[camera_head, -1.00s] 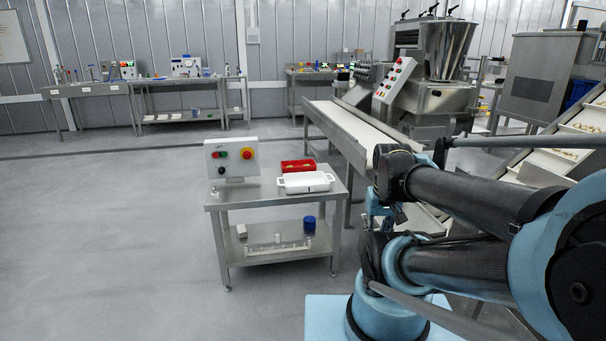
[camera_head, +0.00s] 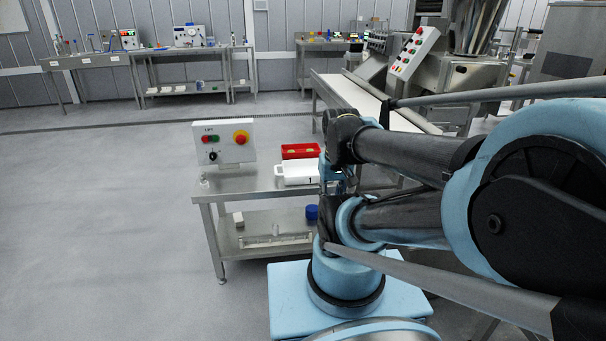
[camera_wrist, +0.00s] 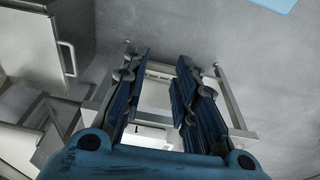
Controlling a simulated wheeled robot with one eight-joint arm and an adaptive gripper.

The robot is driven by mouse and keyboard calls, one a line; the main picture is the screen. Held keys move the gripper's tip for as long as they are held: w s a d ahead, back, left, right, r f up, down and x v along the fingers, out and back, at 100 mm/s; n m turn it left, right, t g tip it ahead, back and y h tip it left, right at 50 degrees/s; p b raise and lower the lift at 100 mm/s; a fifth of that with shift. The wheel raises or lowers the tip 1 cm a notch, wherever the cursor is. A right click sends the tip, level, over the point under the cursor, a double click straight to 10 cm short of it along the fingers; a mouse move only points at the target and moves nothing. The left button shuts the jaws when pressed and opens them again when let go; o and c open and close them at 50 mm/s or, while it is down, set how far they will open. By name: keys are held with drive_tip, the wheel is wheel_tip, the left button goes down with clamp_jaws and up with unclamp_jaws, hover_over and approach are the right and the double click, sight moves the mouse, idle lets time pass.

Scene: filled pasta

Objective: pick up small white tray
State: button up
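The small white tray (camera_head: 294,172) stands on the top of the steel table (camera_head: 245,185), near its right end. It has a dark mark like a 1 on its front. Its right end is hidden behind my arm. In the wrist view my gripper (camera_wrist: 163,58) is open, with its two blue fingers apart and nothing held between them. A white surface with a dark mark, apparently the tray (camera_wrist: 152,134), shows between the finger bases, partly covered by the gripper. In the head view my arm hides where the fingers are.
A red bin (camera_head: 300,150) stands right behind the tray. A control box (camera_head: 224,141) with buttons stands at the table's left. The lower shelf holds a blue-capped item (camera_head: 312,212) and a clear rack. A conveyor (camera_head: 350,97) runs behind. The floor at left is clear.

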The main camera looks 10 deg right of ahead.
drive_tip(key=w+r+m, duration=0.4)
drive_tip(key=w+r, duration=0.2)
drive_tip(key=w+d+r+m+g+y, duration=0.1)
drive_tip(key=w+d+m+g+y, duration=0.15)
drive_tip(key=w+m, duration=1.2)
drive_tip(key=w+d+f+y, duration=0.1)
drive_tip(key=w+d+f, duration=0.15)
drive_tip(key=w, duration=0.55)
drive_tip(key=w+d+f+y, duration=0.1)
drive_tip(key=w+f, duration=0.2)
drive_tip(key=w, duration=0.5)
drive_tip(key=x, duration=1.6)
drive_tip(key=shift+f, duration=0.2)
clamp_jaws()
